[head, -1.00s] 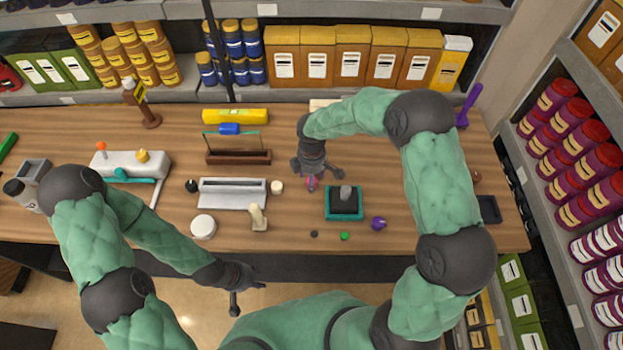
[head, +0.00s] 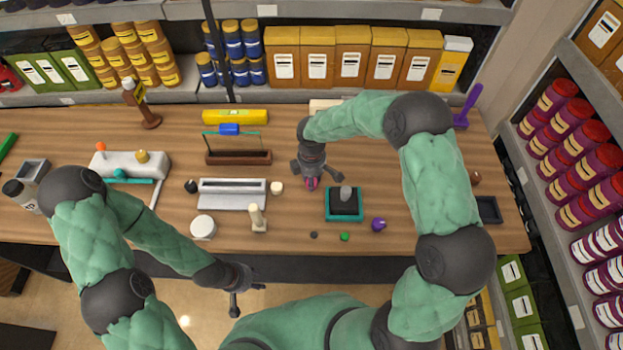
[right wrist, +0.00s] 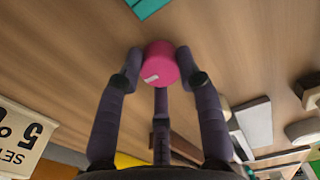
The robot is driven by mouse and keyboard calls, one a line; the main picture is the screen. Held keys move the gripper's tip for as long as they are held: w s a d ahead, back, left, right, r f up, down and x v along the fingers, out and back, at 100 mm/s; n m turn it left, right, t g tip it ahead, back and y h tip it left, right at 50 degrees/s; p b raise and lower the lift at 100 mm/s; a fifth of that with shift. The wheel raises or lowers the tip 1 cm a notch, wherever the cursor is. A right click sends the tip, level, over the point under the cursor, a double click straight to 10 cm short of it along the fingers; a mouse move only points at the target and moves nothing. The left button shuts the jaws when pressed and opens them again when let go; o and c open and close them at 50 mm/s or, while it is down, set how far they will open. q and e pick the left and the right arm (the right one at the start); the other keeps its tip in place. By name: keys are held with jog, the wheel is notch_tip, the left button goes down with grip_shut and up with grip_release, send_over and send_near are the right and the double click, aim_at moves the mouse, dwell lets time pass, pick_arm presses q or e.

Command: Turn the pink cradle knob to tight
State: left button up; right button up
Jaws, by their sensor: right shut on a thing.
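The pink knob (head: 312,184) is a short round cylinder, just left of the teal-edged block on the wooden bench. In the right wrist view the pink knob (right wrist: 160,63) has a small white mark on its face. My right gripper (head: 315,177) is shut on it, with fingers on both sides and a third finger behind. What lies under the knob, and any tight marking, cannot be made out. My left gripper (head: 247,288) is open and empty, in front of the bench edge.
The teal-edged block (head: 344,216) stands right of the pink knob, with a purple knob (head: 379,224) and green button (head: 344,237) nearby. The grey tray (head: 233,201) and cream switch (head: 258,220) stand to the left. Shelves border the back and right.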

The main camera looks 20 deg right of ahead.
jog(key=m+b, duration=0.2)
jog(key=m, duration=0.2)
jog(key=shift+f, duration=0.1)
jog(key=m+b, duration=0.1)
jog(key=m, duration=0.3)
jog(key=shift+m+b, duration=0.3)
jog(key=shift+b, duration=0.05)
jog(key=m+b, duration=0.1)
jog(key=m, duration=0.3)
jog(key=shift+m+b, duration=0.9)
jog(key=shift+m, duration=1.4)
jog(key=o, duration=1.1)
jog(key=shift+o, duration=0.2)
